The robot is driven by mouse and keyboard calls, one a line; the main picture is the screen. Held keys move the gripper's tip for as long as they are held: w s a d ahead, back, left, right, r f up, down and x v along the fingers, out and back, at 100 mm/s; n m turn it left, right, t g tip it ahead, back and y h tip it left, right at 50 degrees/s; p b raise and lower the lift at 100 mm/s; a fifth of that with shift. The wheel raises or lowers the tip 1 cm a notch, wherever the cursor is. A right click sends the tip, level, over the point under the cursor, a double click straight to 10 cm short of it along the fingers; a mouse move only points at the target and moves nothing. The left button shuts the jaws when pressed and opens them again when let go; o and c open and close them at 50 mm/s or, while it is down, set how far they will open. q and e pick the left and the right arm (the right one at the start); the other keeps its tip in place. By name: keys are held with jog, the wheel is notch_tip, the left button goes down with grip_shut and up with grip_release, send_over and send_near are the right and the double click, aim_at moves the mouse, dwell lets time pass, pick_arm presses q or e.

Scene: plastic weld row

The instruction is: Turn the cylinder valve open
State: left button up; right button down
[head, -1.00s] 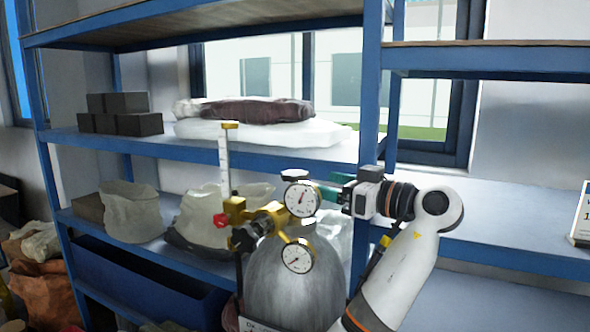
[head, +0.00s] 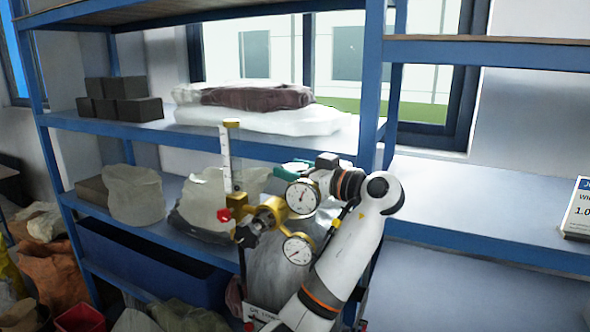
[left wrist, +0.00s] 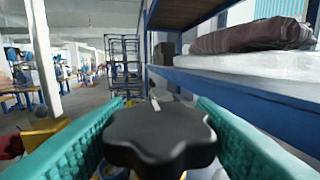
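The grey gas cylinder (head: 278,262) stands in front of the shelf in the head view. A brass regulator (head: 262,217) with an upper gauge (head: 303,197) and a lower gauge (head: 298,249) is in front of it. My left gripper (head: 297,169) is at the top of the cylinder. In the left wrist view, the black lobed valve knob (left wrist: 160,135) sits between its two teal fingers, which are spread apart on either side. Whether they touch the knob I cannot tell. In the head view the knob is mostly hidden by the gripper. My right gripper is not in view.
A blue shelf unit (head: 285,152) stands close behind the cylinder, with dark blocks (head: 138,110) and sacks (head: 135,195) on it. A flow tube (head: 226,155) with a red knob (head: 224,215) rises left of the gauges. The right shelf is mostly bare, with a sign (head: 580,210).

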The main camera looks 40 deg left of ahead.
pick_arm(q)
jog(key=c, duration=0.3)
jog(key=shift+f+n+g+b, duration=0.15)
jog(key=shift+n+g+b, duration=0.45)
jog(key=shift+g+b, duration=0.35)
jog(key=shift+c, duration=0.2)
jog(key=shift+n+g+h+b, duration=0.3)
jog(key=shift+n+g+b, duration=0.35)
jog(key=shift+g, duration=0.3)
jog(key=shift+n+g+h+b, duration=0.65)
jog(key=shift+n+g, duration=0.3)
jog(key=shift+g, duration=0.4)
jog(key=shift+n+g+h+b, duration=0.6)
jog(key=shift+n+g, duration=0.3)
jog(key=shift+g, duration=0.45)
jog(key=shift+r, duration=0.2)
jog(key=o, duration=1)
jog(key=shift+c, duration=0.2)
jog(key=shift+d+f, duration=0.1)
